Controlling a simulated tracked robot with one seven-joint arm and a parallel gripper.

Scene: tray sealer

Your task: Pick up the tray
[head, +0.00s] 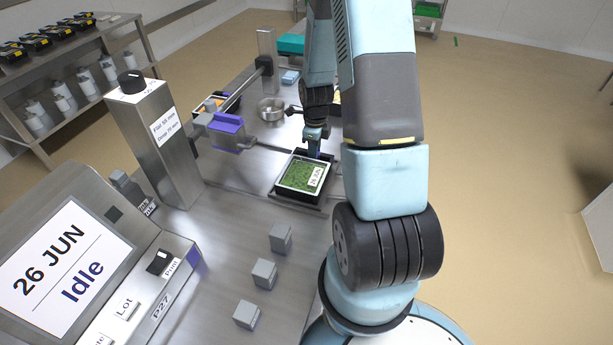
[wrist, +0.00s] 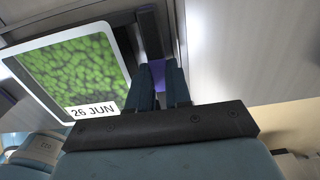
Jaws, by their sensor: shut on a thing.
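The tray (head: 303,176) is black with a clear-topped green filling and a white label reading "26 JUN". It sits on the steel table of the sealer in the head view. In the wrist view the tray (wrist: 75,70) fills the left side, its label facing the camera. My gripper (head: 316,153) is at the tray's far edge, pointing down. I cannot tell whether the tray is lifted off the surface.
A purple-and-grey block (head: 226,133) on a rail and a steel bowl (head: 271,109) stand beyond the tray to the left. Several small grey blocks (head: 264,274) stand nearer on the table. A screen (head: 58,265) reads "26 JUN Idle". Open floor lies to the right.

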